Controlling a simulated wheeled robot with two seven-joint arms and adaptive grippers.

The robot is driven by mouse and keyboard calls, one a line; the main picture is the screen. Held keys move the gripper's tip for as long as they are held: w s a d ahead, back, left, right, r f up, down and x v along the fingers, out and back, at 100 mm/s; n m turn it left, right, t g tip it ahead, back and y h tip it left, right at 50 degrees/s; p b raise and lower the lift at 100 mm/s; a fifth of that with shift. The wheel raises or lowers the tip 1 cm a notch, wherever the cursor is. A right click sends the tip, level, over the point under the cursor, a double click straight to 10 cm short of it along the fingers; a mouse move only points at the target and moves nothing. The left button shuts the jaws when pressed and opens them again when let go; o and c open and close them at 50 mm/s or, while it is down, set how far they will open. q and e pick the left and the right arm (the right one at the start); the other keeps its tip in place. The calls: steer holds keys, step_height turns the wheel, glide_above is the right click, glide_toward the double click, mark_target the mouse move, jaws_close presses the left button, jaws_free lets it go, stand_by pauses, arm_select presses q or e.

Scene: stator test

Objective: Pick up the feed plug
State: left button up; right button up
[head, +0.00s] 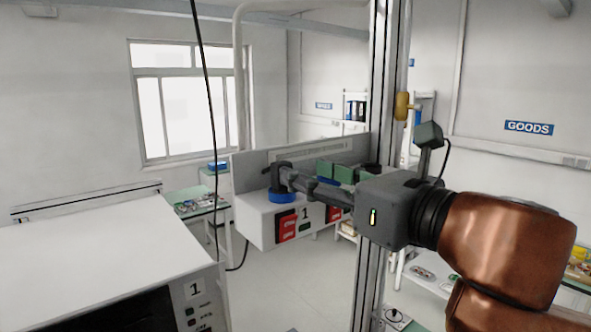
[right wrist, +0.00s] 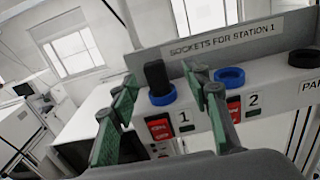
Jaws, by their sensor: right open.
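The feed plug is a black upright cylinder (right wrist: 155,77) standing in the blue ring of socket 1 (right wrist: 162,97) in the right wrist view. In the head view the dark plug (head: 280,174) rises from its blue ring (head: 283,196) on the white socket box. My right gripper (head: 305,183) reaches in from the right, just beside the plug. In the right wrist view its green-padded fingers (right wrist: 163,85) are spread, with the plug showing between them. I cannot tell whether either finger touches it. My left gripper is not in view.
The white socket box (head: 250,222) has a grey back panel (right wrist: 150,60) close behind the plug. An empty blue socket ring (right wrist: 230,77) is beside number 2, and a black ring (right wrist: 304,58) is further right. A metal post (head: 375,270) stands near my right arm.

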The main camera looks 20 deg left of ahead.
mark_target(281, 162)
steer(key=shift+w+a+r, duration=0.15)
steer(key=shift+w+a, duration=0.05)
steer(key=shift+a, duration=0.55)
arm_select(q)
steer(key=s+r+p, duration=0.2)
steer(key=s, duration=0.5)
arm_select(e)
steer(key=x, duration=0.3)
steer(key=shift+s+a, duration=0.1)
steer(key=shift+a, duration=0.25)
steer(key=shift+w+a, duration=0.3)
steer(key=shift+w, duration=0.25)
steer(key=shift+w+a, duration=0.3)
steer(key=shift+w, duration=0.25)
steer(key=shift+s+a, duration=0.2)
steer(key=shift+s, duration=0.3)
steer(key=shift+w+d, duration=0.1)
steer(key=shift+w, duration=0.25)
steer(key=c, duration=0.4)
steer(key=shift+s, duration=0.25)
steer(key=c, duration=0.3)
steer(key=shift+w, duration=0.1)
jaws_close()
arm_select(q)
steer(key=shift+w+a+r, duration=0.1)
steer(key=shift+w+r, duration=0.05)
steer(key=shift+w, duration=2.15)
